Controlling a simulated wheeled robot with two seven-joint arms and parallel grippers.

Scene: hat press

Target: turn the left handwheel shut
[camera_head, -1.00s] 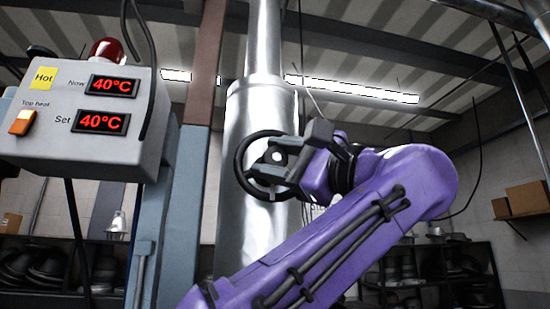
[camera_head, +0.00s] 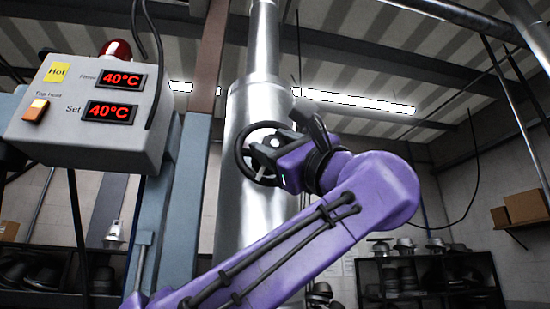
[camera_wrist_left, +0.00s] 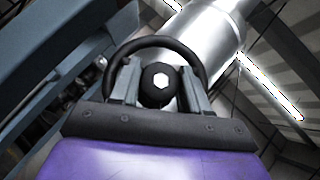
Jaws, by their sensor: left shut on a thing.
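A black handwheel (camera_head: 240,151) with a pale centre sits on the front of a silver vertical pipe (camera_head: 236,207). My left gripper (camera_head: 264,163) is at the wheel in the head view, with its purple arm coming up from below. In the left wrist view the two fingers of the left gripper (camera_wrist_left: 157,90) lie on either side of the wheel's dark round hub (camera_wrist_left: 160,84), closed on the handwheel. The wheel's rim (camera_wrist_left: 155,41) arcs above the fingers. The wheel's right side is hidden behind the gripper in the head view. My right gripper is not in view.
A grey control box (camera_head: 92,107) reading 40°C twice hangs at the left, close to a blue-grey post (camera_head: 181,205). A black shelf (camera_head: 430,285) with hat forms stands at the back right. Cardboard boxes (camera_head: 525,205) sit on a wall shelf. Space right of the pipe is open.

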